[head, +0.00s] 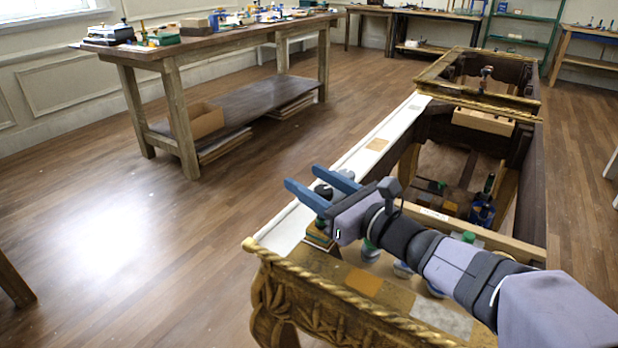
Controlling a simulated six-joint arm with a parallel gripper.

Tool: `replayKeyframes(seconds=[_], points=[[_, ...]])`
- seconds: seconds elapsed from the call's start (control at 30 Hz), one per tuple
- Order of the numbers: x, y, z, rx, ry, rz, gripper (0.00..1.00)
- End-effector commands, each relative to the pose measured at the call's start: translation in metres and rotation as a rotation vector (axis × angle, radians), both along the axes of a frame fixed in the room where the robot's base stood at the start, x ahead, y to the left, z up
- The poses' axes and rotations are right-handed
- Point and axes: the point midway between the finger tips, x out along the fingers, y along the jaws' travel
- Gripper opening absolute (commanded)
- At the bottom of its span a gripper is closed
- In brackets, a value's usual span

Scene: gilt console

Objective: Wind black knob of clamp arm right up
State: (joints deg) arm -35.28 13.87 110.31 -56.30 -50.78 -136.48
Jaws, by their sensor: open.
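My gripper (306,180) is open, with two blue fingers spread apart over the near left corner of the gilt console (330,312). A small dark rounded part (323,190) shows between the fingers. It may be the black knob, but I cannot tell, nor whether the fingers touch it. Just under the gripper is a small stacked block (318,236) with green and yellow parts, partly hidden by my gripper. No clamp arm can be made out clearly; my arm covers much of the console's near end.
A white strip (345,165) runs along the console's left side. Several small green-topped and blue items, such as a dark blue one (481,212), stand in and around the open frame. A wooden workbench (165,52) with tools stands at the back left. The floor between is clear.

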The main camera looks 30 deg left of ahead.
Motion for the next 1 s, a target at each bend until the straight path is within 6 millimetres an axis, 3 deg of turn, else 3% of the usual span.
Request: replayKeyframes(seconds=[0.4, 0.6, 1.0], points=[[0.0022, 0.008, -0.0003, -0.001, -0.001, -0.001, 0.46], [0.0021, 0.0079, -0.0003, 0.0, 0.0, 0.0, 0.04], [0.0008, 0.0082, -0.0022, 0.001, -0.001, 0.061, 0.04]])
